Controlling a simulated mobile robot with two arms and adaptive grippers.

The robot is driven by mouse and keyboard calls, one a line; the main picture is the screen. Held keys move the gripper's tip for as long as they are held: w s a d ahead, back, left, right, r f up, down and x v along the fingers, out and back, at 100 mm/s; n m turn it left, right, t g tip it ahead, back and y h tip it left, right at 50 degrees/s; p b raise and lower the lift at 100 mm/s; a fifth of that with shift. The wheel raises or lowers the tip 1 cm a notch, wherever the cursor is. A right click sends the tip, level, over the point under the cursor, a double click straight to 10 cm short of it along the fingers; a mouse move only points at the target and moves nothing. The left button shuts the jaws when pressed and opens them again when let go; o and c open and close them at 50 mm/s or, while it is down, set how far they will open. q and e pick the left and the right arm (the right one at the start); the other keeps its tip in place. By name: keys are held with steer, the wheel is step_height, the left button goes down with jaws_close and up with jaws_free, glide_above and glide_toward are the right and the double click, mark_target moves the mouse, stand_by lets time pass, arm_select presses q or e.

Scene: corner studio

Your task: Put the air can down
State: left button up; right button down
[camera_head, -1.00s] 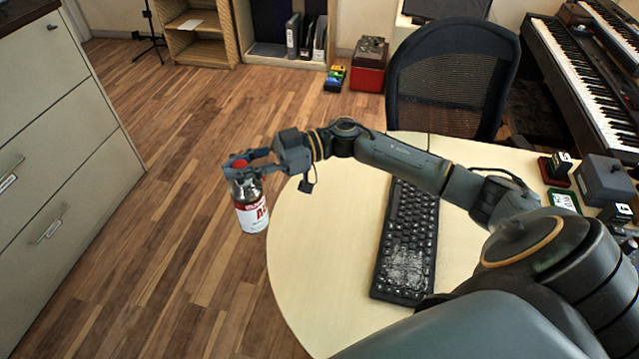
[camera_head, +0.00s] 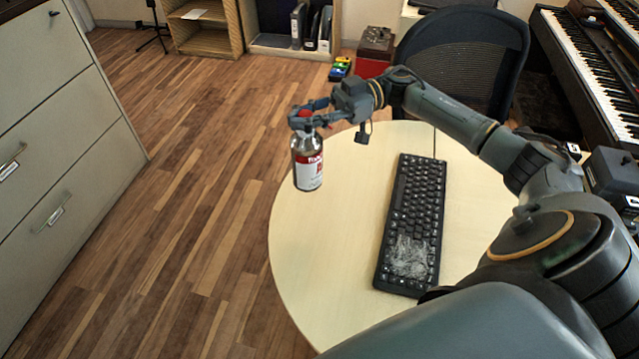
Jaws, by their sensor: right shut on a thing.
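The air can (camera_head: 308,166) is a small upright can with a red and white label and a red top. My right gripper (camera_head: 305,118) is shut on its top and holds it from above. In the picture the can overlaps the left edge of the pale round table (camera_head: 310,255). I cannot tell exactly how high it hangs, but it looks clear of the surface. My left gripper is not in view.
A black keyboard (camera_head: 415,215) with a greyish dusty patch lies on the table. The tabletop left of it is bare. A black mesh chair (camera_head: 470,50) stands behind the table, and a piano keyboard (camera_head: 590,70) is at the right. A filing cabinet (camera_head: 60,150) stands at the left.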

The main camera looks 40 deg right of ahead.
steer(key=s+a+f+b, duration=0.2)
steer(key=s+f+b, duration=0.2)
steer(key=s+f, duration=0.5)
steer(key=shift+a+f, duration=0.2)
steer(key=shift+f, duration=0.75)
steer(key=shift+f+b, duration=0.1)
steer(key=shift+b, duration=0.2)
steer(key=c, duration=1.2)
jaws_free()
steer(key=shift+o, duration=0.3)
